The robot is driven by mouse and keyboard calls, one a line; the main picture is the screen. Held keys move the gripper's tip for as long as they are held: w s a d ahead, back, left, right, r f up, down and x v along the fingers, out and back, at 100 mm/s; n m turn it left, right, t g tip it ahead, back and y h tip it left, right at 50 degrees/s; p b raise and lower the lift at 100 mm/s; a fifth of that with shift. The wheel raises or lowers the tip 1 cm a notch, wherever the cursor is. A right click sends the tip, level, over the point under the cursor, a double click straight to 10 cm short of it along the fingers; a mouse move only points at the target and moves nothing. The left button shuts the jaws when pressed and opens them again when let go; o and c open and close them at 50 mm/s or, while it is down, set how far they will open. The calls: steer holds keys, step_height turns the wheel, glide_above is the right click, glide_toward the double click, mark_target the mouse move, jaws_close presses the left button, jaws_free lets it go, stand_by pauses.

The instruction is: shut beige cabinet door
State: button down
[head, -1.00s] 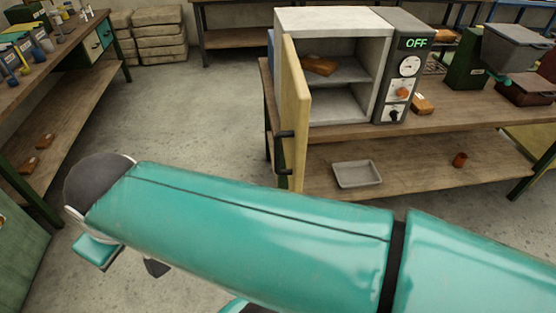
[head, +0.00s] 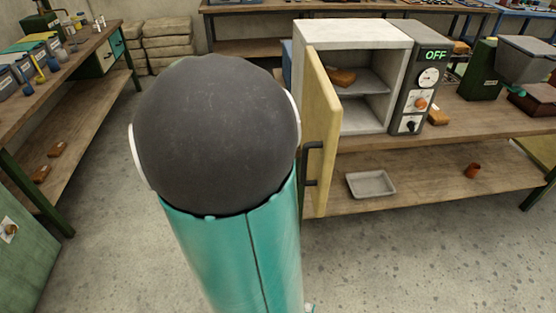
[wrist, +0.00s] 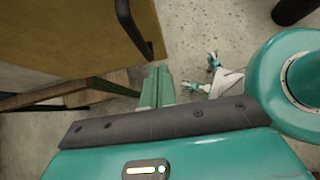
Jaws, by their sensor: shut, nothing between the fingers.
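The beige cabinet door (head: 322,125) stands wide open at the left side of the pale cabinet (head: 352,34), swung out toward me. Its dark bar handle (head: 312,163) is on the door's outer face, low down. In the wrist view the door (wrist: 85,22) fills the upper left, with the handle (wrist: 130,22) near its edge. My gripper (wrist: 158,72) is shut and empty, just below the door and handle in that picture, apparently not touching them. In the head view my arm hides the gripper.
Inside the cabinet, a brown item (head: 343,76) lies on the shelf. A control panel (head: 420,90) reading OFF adjoins it. A grey tray (head: 371,184) and a brown cup (head: 472,170) are on the lower shelf. Another workbench (head: 85,75) stands left; the floor between is open.

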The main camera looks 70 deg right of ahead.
steer(key=s+d+r+x, duration=0.1)
steer(key=r+x, duration=0.1)
steer(key=x, duration=0.9)
steer(key=shift+s+f, duration=0.25)
steer(key=shift+s, duration=0.25)
steer(key=shift+s+d, duration=0.1)
